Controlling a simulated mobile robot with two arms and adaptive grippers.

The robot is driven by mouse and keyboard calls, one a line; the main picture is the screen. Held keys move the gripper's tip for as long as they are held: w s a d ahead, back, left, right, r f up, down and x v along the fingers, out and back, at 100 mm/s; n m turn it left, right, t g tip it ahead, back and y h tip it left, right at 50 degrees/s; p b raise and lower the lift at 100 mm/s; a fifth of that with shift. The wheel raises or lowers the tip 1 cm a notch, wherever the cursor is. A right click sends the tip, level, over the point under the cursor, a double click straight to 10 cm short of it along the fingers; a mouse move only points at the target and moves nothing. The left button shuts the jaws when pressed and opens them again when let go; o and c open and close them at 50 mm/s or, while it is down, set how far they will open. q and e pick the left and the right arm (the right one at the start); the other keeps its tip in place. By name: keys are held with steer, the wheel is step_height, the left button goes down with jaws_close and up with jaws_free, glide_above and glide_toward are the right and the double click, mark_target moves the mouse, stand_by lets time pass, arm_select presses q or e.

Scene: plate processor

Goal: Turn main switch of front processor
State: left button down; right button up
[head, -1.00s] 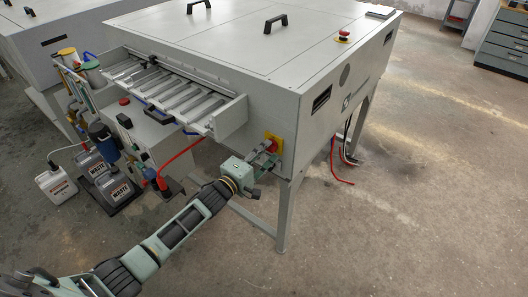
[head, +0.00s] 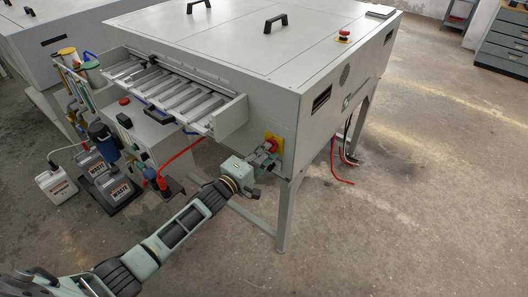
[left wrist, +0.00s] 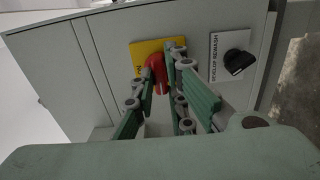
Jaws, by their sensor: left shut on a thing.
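The main switch is a red rotary handle (left wrist: 155,70) on a yellow plate (left wrist: 144,48), mounted on the side panel of the front processor (head: 230,50). In the head view, the red handle and yellow plate (head: 275,138) show low on the processor's near corner. My left gripper (left wrist: 160,78) is shut on the red handle, with one green-padded finger on each side of it. In the head view my left gripper (head: 267,152) reaches the switch from the lower left; its fingertips partly cover the handle. My right gripper is not in view.
A black knob (left wrist: 238,62) on a white "Develop rewash" plate sits right of the switch. The roller tray (head: 178,92) juts out above my arm. Waste canisters (head: 55,184) stand at the left.

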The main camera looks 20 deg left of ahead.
arm_select(q)
steer(key=shift+m+b, duration=0.55)
steer(key=shift+m, duration=8.25)
steer(key=c, duration=1.8)
jaws_free()
steer(key=shift+o, duration=0.2)
